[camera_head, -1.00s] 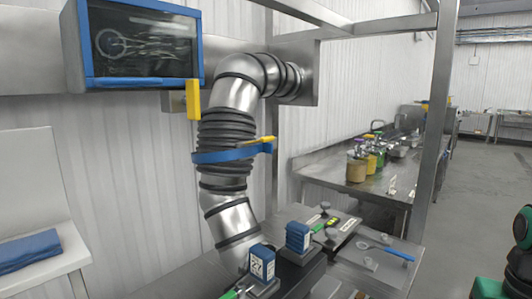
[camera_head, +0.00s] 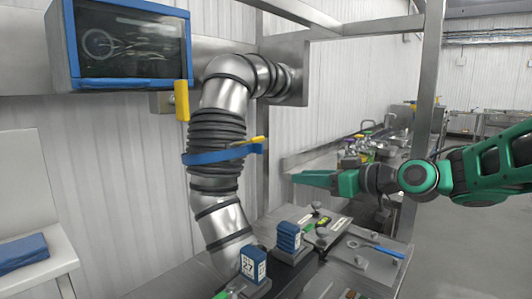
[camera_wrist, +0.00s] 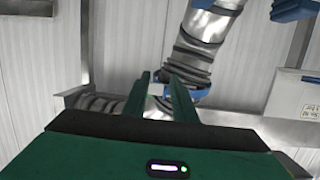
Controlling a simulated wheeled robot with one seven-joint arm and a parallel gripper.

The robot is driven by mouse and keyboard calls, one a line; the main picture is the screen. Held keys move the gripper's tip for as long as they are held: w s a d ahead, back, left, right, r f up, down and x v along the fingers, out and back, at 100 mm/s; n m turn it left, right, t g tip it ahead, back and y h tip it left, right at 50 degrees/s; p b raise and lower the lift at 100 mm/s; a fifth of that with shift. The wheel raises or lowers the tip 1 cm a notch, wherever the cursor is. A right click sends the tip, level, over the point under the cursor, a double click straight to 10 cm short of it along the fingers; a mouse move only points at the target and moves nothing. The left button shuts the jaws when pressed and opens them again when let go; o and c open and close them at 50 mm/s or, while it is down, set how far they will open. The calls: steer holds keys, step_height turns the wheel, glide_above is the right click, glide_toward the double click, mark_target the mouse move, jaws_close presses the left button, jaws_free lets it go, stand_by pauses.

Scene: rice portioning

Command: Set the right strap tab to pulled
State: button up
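A blue strap (camera_head: 215,156) circles the black ribbed section of a silver duct. At its right end a thin yellow strip, seemingly the right tab (camera_head: 253,140), lies against the blue end and tilts slightly up to the right. My green gripper (camera_head: 296,178) points left, to the right of and slightly below that end, apart from it. In the wrist view my gripper's (camera_wrist: 158,75) two fingers stand apart with nothing clearly held. A blue piece, apparently the strap (camera_wrist: 196,93), shows beyond them. The tab cannot be made out there.
A yellow handle (camera_head: 181,101) hangs below a blue-framed screen (camera_head: 130,42). Blue blocks (camera_head: 288,237) and a blue-handled tool (camera_head: 383,251) are on the bench below. A metal post (camera_head: 428,100) stands behind my arm. A white labelled box (camera_wrist: 295,95) is at right in the wrist view.

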mark_target(265, 149)
steer(key=w+a+r, duration=0.1)
steer(key=w+a, duration=0.1)
steer(key=a, duration=0.1)
steer(key=w+a+r+y, duration=0.1)
steer(key=w+a+r, duration=0.1)
steer(key=w+a, duration=0.1)
steer(key=w+a+r+n+t+y, duration=0.1)
steer(key=w+a+r, duration=0.1)
steer(key=w+a, duration=0.1)
steer(key=shift+w+a+r, duration=0.15)
steer(key=shift+w+a, duration=0.1)
steer(key=shift+a, duration=0.35)
jaws_close()
stand_by(1.1)
